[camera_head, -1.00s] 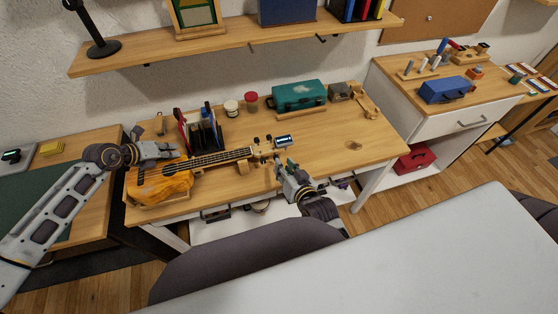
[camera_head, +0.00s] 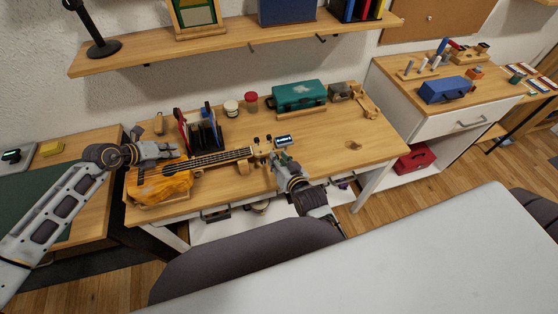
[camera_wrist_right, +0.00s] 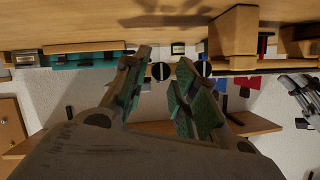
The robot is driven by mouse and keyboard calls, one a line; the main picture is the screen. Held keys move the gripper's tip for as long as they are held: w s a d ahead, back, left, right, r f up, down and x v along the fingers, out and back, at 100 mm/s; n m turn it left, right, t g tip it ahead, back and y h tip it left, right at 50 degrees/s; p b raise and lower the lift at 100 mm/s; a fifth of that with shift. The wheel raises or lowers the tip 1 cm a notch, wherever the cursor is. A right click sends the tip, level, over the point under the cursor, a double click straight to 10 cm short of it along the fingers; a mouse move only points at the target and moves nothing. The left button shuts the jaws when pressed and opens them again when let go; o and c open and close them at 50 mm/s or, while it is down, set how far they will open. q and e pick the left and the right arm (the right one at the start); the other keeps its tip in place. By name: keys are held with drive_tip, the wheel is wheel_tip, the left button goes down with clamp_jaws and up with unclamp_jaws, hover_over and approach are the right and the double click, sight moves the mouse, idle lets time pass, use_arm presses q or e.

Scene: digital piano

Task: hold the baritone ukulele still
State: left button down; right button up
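The baritone ukulele (camera_head: 163,187) lies on the desk, orange-brown body at left. Its dark neck (camera_head: 222,158) runs right to a pale headstock (camera_head: 262,148) with pegs. My left gripper (camera_head: 176,151) is at the upper edge of the body; its fingers are too small to tell whether they are open or touch it. My right gripper (camera_head: 279,160) is just right of the headstock. In the right wrist view its green-padded fingers (camera_wrist_right: 162,62) are apart with nothing clearly between them. A small device with a lit screen (camera_head: 284,140) is beside the headstock.
Behind the neck stand a dark organizer (camera_head: 204,130), a white jar (camera_head: 231,107) and a red-lidded jar (camera_head: 251,102). A teal case (camera_head: 299,96) sits at the back. The desk right of my right gripper is mostly clear. A chair back (camera_head: 245,258) is in front.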

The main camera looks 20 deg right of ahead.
use_arm(q)
drive_tip(key=shift+s+f, duration=0.1)
drive_tip(key=shift+f, duration=0.15)
use_arm(e)
clamp_jaws()
drive_tip(key=shift+m, duration=0.3)
drive_tip(key=shift+d+f+m+y, duration=0.1)
drive_tip(key=shift+d+m+y, duration=0.1)
drive_tip(key=shift+m+y, duration=0.9)
drive_tip(key=shift+d+f+m+t+y, duration=0.1)
drive_tip(key=shift+m+t+y, duration=0.5)
drive_tip(key=shift+m, duration=0.8)
unclamp_jaws()
